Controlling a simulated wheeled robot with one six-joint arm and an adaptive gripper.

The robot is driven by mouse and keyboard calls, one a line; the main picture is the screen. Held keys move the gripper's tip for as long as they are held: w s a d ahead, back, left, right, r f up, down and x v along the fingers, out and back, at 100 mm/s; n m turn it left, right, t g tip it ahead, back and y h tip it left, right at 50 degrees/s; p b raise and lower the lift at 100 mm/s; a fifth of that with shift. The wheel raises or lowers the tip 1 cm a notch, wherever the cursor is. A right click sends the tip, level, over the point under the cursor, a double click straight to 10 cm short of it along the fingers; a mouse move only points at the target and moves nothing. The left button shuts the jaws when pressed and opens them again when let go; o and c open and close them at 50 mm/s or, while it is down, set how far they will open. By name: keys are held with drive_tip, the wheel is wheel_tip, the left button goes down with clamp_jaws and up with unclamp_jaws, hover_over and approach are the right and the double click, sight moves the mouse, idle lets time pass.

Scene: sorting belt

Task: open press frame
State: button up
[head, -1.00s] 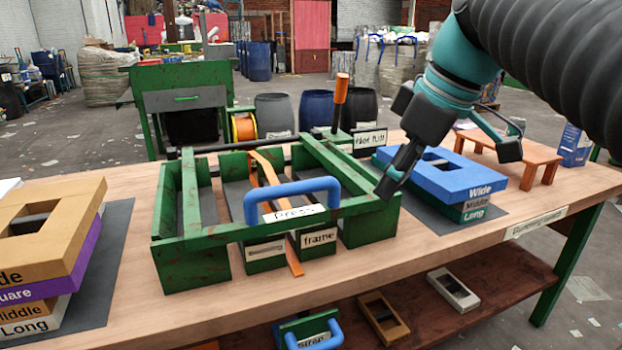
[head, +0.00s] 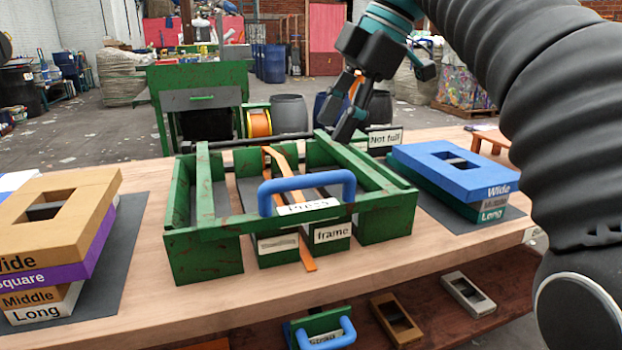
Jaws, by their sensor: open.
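The green press frame (head: 232,229) lies flat and lowered over the green press on the table. Its blue handle (head: 305,183) stands at the front above a "Press" label (head: 308,206), and a "frame" label (head: 333,232) is below on the press body. An orange strap (head: 283,166) runs through the press and hangs out at the front. My gripper (head: 386,102) is open and empty, above the back right part of the press, behind and to the right of the blue handle. It partly hides an orange-handled lever (head: 356,88).
A stack of blue and green frames (head: 487,191) stands to the right, with a "Not full" sign (head: 385,139) behind. A stack of brown, purple and white frames (head: 83,225) stands to the left. A lower shelf (head: 433,309) holds more frames.

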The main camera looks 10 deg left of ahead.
sight(308, 176)
drive_tip(key=b+x, duration=0.2)
drive_tip(key=x, duration=0.7)
drive_tip(key=shift+f, duration=0.15)
clamp_jaws()
